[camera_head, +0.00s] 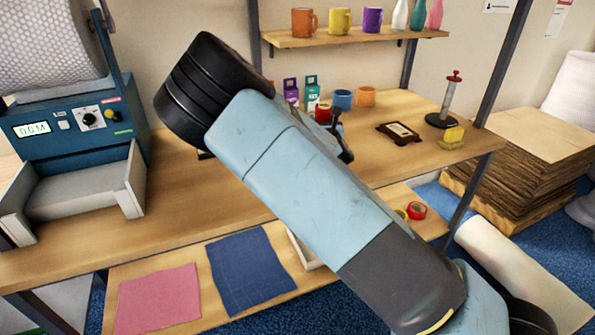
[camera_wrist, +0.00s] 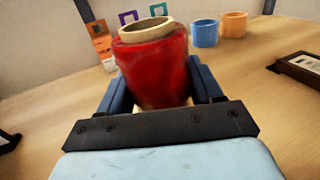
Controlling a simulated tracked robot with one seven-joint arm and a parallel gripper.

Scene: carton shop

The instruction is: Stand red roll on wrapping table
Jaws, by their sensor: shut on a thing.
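The red roll (camera_wrist: 153,68) is upright between the two fingers of my gripper (camera_wrist: 158,86) in the wrist view. Its pale core ring faces up, and its lower end is partly hidden by the gripper. In the head view only a bit of the red roll (camera_head: 323,113) shows past my arm, by the dark gripper (camera_head: 338,135). It is over the wooden wrapping table (camera_head: 400,165), at or just above the top; I cannot tell whether its base touches.
A dark framed item (camera_head: 398,131) lies to the right, near a red-topped post (camera_head: 447,105). A teal machine (camera_head: 75,120) fills the left end.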

